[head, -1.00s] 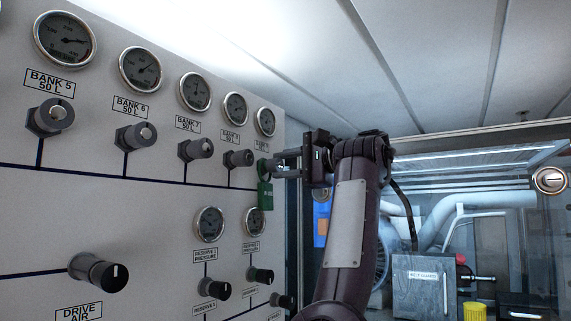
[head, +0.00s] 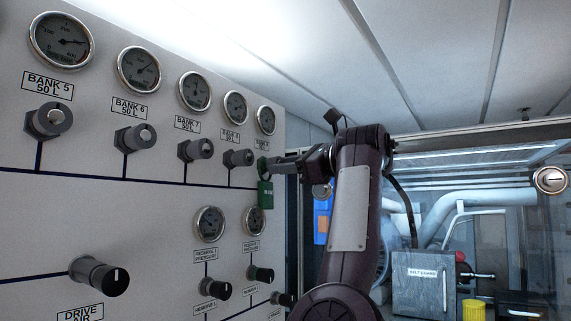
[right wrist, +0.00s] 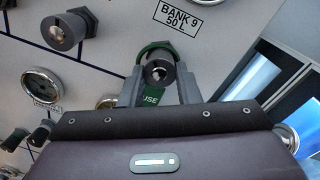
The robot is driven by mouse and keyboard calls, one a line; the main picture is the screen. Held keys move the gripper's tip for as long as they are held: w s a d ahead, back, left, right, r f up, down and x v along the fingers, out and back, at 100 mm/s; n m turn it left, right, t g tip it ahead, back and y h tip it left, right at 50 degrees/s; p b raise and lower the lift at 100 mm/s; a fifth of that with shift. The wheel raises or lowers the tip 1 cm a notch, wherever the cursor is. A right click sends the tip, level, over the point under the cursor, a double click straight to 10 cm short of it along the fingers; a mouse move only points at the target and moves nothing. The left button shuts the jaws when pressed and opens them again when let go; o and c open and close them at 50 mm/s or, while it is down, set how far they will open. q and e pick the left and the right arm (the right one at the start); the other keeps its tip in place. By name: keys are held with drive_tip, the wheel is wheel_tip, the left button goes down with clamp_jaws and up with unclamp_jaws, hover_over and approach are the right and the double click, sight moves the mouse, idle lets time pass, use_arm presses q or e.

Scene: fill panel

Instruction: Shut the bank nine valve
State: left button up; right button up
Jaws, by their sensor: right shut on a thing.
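The bank nine valve (right wrist: 159,70) is a grey round knob below the "BANK 9 50 L" label (right wrist: 178,17) in the right wrist view. My right gripper (right wrist: 158,76) has a finger on each side of the knob and is shut on it. In the head view my right gripper (head: 271,164) reaches the panel at the far end of the upper valve row and largely hides this knob. A green tag (head: 265,194) hangs at the valve; it also shows behind the knob in the wrist view (right wrist: 151,98). My left gripper is not in view.
The bank 8 valve (head: 238,158) sits close to the left of my gripper. The bank nine gauge (head: 266,120) is above, and a reserve gauge (head: 255,220) is below. A glazed enclosure with a belt guard box (head: 421,284) stands to the right.

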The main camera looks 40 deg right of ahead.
drive_tip(key=shift+s+a+m+p, duration=0.1)
drive_tip(key=shift+m+p, duration=0.2)
drive_tip(key=shift+m, duration=3.9)
drive_tip(key=o, duration=1)
drive_tip(key=shift+c, duration=0.2)
drive_tip(key=shift+f, duration=0.1)
drive_tip(key=b+v, duration=0.5)
drive_tip(key=v, duration=0.2)
drive_tip(key=shift+s, duration=0.3)
